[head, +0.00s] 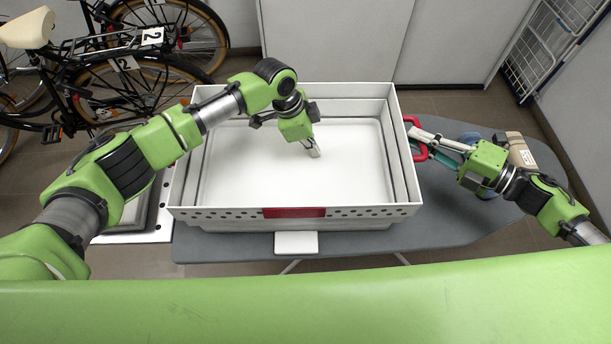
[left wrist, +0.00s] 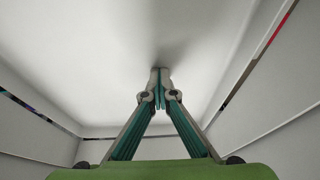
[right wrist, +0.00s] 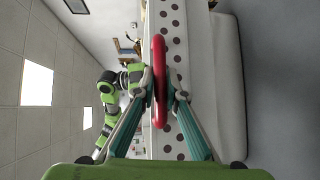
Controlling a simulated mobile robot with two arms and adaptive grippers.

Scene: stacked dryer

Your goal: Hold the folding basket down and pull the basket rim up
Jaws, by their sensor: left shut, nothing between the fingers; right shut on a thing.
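The white folding basket (head: 292,212) stands on the grey ironing board, its stepped walls raised around a flat white floor. It has a red panel at the front and a red handle (head: 417,140) on the right side. My left gripper (head: 315,153) is inside the basket, shut and empty, its fingertips at the basket floor. In the left wrist view the shut fingertips (left wrist: 159,72) point at the white floor between the walls. My right gripper (head: 432,140) is shut on the red handle, which stands between its fingers in the right wrist view (right wrist: 160,80).
The ironing board (head: 460,215) extends right of the basket, with a cardboard package (head: 521,150) and a blue item partly hidden behind my right arm. Bicycles (head: 130,75) stand at the back left. A white wire rack (head: 550,45) is at the far right.

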